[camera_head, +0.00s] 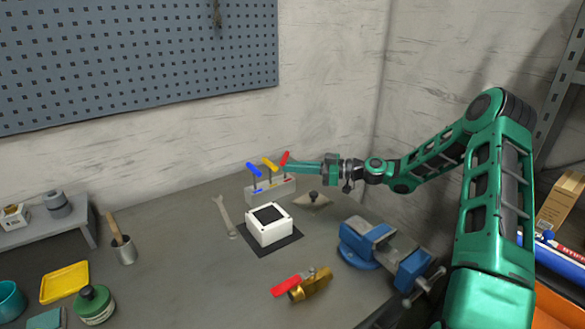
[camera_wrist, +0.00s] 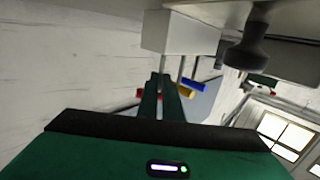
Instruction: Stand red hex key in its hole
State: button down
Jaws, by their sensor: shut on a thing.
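The red hex key (camera_head: 285,157) is held in my gripper (camera_head: 291,167) at the right end of the key holder. Its red handle (camera_wrist: 138,93) shows beside my fingers in the wrist view, with my gripper (camera_wrist: 160,98) shut on it. The pale holder block (camera_head: 262,195) stands on the bench and fills the top of the wrist view (camera_wrist: 180,33). The blue hex key (camera_head: 254,169) and yellow hex key (camera_head: 269,163) stand in the block, left of the red one. The red key's shaft points toward the block; I cannot tell whether its tip is in a hole.
A grey-brown piece with a dark knob (camera_head: 313,201) lies to the right. A blue vise (camera_head: 385,255) stands at the right front.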

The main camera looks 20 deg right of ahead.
jog(key=shift+f, duration=0.1)
jog(key=c, duration=1.8)
grip_release()
jog(key=shift+c, duration=0.2)
jog(key=v, duration=1.1)
jog(key=shift+a, duration=0.1)
jog(key=shift+a, duration=0.1)
